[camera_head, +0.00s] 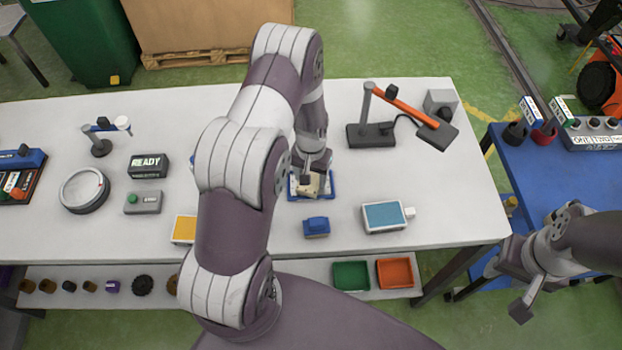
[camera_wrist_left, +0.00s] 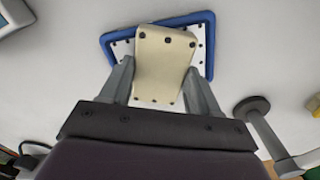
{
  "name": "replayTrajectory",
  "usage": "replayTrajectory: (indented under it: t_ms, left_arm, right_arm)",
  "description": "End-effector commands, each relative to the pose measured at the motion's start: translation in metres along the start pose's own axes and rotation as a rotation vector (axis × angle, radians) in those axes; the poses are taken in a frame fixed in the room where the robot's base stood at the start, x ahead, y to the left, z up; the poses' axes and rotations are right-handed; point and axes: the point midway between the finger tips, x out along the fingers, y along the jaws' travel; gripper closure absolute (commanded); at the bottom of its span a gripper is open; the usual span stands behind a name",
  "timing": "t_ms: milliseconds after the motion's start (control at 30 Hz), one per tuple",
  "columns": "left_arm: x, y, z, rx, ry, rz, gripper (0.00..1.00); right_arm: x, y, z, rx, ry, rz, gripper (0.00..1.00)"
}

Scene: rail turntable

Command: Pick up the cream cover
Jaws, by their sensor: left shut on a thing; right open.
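In the head view the cover (camera_head: 311,184) is partly hidden by my left gripper (camera_head: 318,170), over the tray (camera_head: 332,194). My right gripper (camera_head: 505,290) is open and empty beyond the table's right end.
A blue block (camera_head: 316,227) and a blue-topped box (camera_head: 384,216) stand in front of the tray. An orange-armed lamp (camera_head: 403,106) stands behind, to the right. A READY box (camera_head: 148,166) and a round dial (camera_head: 84,190) are at left. The white table (camera_head: 455,190) is clear at right.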

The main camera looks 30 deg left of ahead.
Motion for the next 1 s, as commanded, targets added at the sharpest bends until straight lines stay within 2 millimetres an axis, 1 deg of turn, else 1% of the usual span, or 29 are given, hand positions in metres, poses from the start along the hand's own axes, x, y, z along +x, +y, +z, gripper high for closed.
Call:
replayTrajectory:
  t_ms: [167, 267, 367, 467, 500, 567, 800, 900, 1000]
  left_arm:
    - [-0.001, 0.0, -0.001, 0.0, 0.002, 0.0, 0.88]
    - [-0.006, 0.0, -0.001, 0.0, 0.004, 0.0, 0.88]
    - [-0.017, 0.0, -0.001, 0.0, 0.004, 0.0, 0.88]
    - [-0.035, 0.0, -0.002, 0.0, 0.007, 0.0, 0.88]
    - [-0.042, 0.005, -0.001, 0.003, 0.006, 0.0, 0.88]
    - [-0.049, 0.02, 0.002, 0.006, 0.004, 0.0, 0.88]
    - [-0.083, 0.076, 0.01, 0.006, 0.006, 0.001, 0.88]
    - [-0.096, 0.095, 0.013, 0.005, 0.003, 0.001, 0.88]
    - [-0.103, 0.108, 0.015, 0.003, 0.002, 0.001, 0.88]
  right_arm:
    - [0.0, 0.0, 0.0, 0.0, 0.0, 0.0, 0.57]
    - [0.003, 0.0, 0.0, 0.0, 0.0, 0.0, 0.57]
    - [0.009, 0.0, 0.001, 0.0, 0.0, 0.0, 0.57]
    - [0.017, 0.0, 0.002, 0.0, 0.0, 0.0, 0.57]
    - [0.02, 0.0, 0.002, 0.0, 0.0, 0.0, 0.57]
    - [0.023, 0.0, 0.003, 0.0, 0.0, 0.0, 0.57]
    - [0.039, 0.0, 0.005, 0.0, 0.0, 0.0, 0.57]
    - [0.044, 0.0, 0.005, 0.0, 0.0, 0.0, 0.57]
    - [0.047, 0.0, 0.005, 0.0, 0.0, 0.0, 0.57]
